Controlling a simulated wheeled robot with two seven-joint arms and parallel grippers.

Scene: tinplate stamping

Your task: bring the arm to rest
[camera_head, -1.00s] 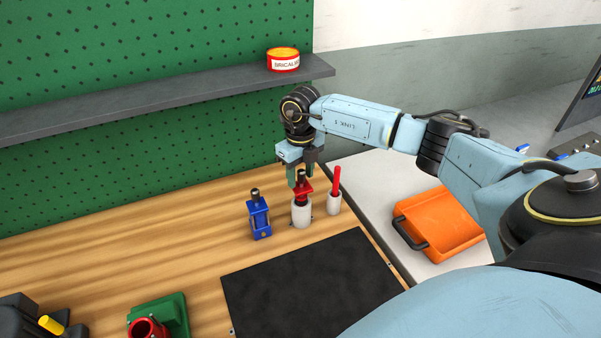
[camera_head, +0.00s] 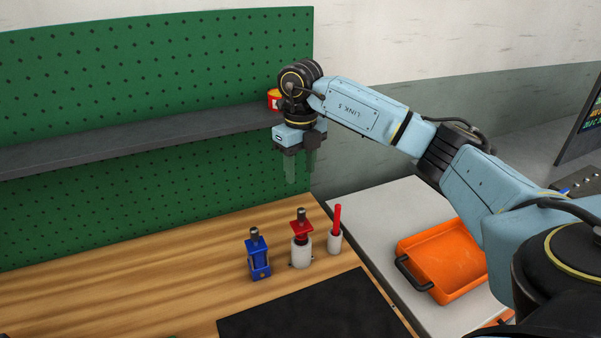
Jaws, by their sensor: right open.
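My right gripper (camera_head: 300,167) hangs in the air with its fingers pointing down, above the back of the wooden bench. It is open and empty, in front of the green pegboard. Below it, a red stamp tool (camera_head: 301,227) stands upright in a white holder (camera_head: 301,252). The fingertips are clear of the tool. My right arm reaches in from the right side. My left gripper is not in view.
A blue tool (camera_head: 257,255) and a red stick in a white cup (camera_head: 335,240) stand beside the red tool. A grey shelf (camera_head: 130,137) carries a tin (camera_head: 273,98), mostly hidden behind my arm. A black mat (camera_head: 305,312) and an orange tray (camera_head: 452,262) lie in front and right.

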